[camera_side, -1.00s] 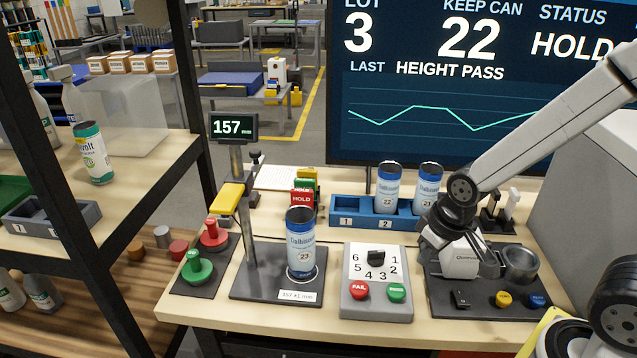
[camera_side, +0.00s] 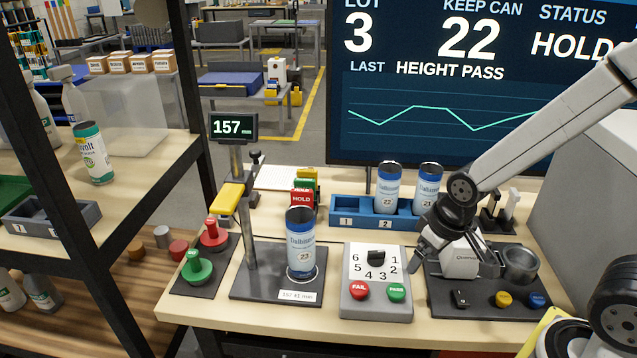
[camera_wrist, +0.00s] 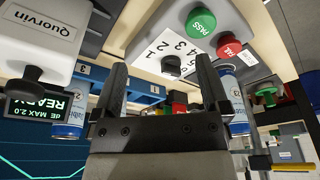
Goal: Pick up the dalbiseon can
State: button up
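A blue-and-white Dalbiseon can (camera_side: 301,250) with a dark top stands upright on the height gauge plate. Two similar cans stand in the blue rack behind: one marked 22 (camera_side: 387,192), and one to its right (camera_side: 427,190). My gripper (camera_side: 414,264) is to the right of the gauge can, beside the dial box, touching no can. In the wrist view, which is upside down, my gripper (camera_wrist: 163,82) has its two dark fingers apart with nothing held between them. Cans show on the left (camera_wrist: 72,115) and, partly behind a finger, on the right (camera_wrist: 236,112).
The height gauge (camera_side: 245,220) with its 157 display stands beside the can. A dial box (camera_side: 376,283) with red FAIL and green PASS buttons lies right of it. A grey Quorvin device (camera_side: 462,262) is under my arm. Red and green stamps (camera_side: 198,268) stand left.

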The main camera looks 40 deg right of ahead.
aim_at(301, 245)
dwell(0.3)
jog(key=a+m+g+y, duration=0.1)
jog(key=m, duration=0.2)
jog(key=a+f+m+g+y, duration=0.1)
jog(key=a+m+y, duration=0.1)
jog(key=m, duration=0.1)
jog(key=w+a+f+m+g+y, duration=0.1)
jog(key=a+m+g+y, duration=0.1)
jog(key=m, duration=0.1)
jog(key=shift+f, duration=0.15)
jog(key=w+a+m+y, duration=0.1)
jog(key=y, duration=0.1)
jog(key=w+a+m+y, duration=0.1)
jog(key=w+m, duration=0.1)
jog(key=w+a+r+m+y, duration=0.1)
jog(key=m+y, duration=0.1)
jog(key=shift+w+a+r+t+y, duration=0.1)
jog(key=shift+w+a+t+y, duration=0.05)
jog(key=shift+w+t+y, duration=0.2)
jog(key=w+d+r+m+t+y, duration=0.1)
jog(key=w+r+m+t+y, duration=0.1)
jog(key=w+m+t+y, duration=0.1)
jog(key=w+d+r+m+t+y, duration=0.1)
jog(key=w+m+t+y, duration=0.2)
jog(key=w, duration=0.5)
jog(key=m+t, duration=0.1)
jog(key=m, duration=0.1)
jog(key=shift+w+r+m+t, duration=0.3)
jog(key=shift+r+t, duration=0.05)
jog(key=shift+x, duration=1.25)
